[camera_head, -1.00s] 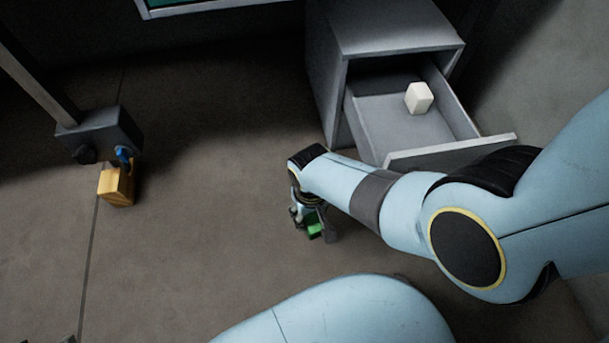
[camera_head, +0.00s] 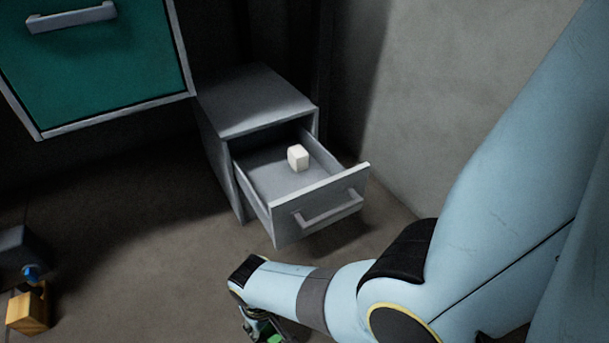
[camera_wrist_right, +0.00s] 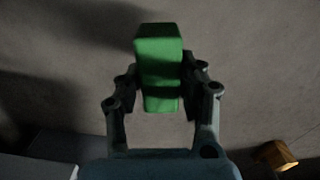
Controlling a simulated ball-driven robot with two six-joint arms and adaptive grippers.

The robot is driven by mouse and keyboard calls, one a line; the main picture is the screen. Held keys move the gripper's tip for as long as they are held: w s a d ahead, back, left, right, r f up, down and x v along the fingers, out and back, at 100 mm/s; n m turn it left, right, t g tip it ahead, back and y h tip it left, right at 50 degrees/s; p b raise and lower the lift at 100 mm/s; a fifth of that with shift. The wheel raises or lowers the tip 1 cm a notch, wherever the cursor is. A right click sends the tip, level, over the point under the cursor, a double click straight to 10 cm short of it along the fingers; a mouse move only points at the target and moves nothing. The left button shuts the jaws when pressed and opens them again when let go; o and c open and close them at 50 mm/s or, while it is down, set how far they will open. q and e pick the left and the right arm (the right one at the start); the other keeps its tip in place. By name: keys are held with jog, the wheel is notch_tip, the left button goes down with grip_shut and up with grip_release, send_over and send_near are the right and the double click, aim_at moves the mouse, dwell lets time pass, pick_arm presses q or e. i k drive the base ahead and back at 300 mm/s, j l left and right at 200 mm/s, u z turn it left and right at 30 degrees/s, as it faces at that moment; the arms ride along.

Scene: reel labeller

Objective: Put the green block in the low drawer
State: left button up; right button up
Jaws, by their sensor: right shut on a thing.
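The green block (camera_wrist_right: 158,65) is held between the fingers of my right gripper (camera_wrist_right: 160,85) in the right wrist view. In the head view only a bit of the green block (camera_head: 274,339) shows at the bottom edge, by the right gripper (camera_head: 262,330). The low drawer (camera_head: 318,202) is pulled open from a grey cabinet (camera_head: 258,100). A white block (camera_head: 298,158) lies inside it. The right gripper is in front of and below the drawer in the picture, apart from it. My left gripper is not in view.
A teal drawer front (camera_head: 100,60) with a grey handle hangs at the upper left. A wooden block (camera_head: 27,312) sits at the lower left beside a dark box (camera_head: 22,252). A wall stands right of the cabinet. The floor between is clear.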

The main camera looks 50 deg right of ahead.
aim_at(283, 190)
jog(key=k+j+z, duration=0.15)
jog(key=z, duration=1)
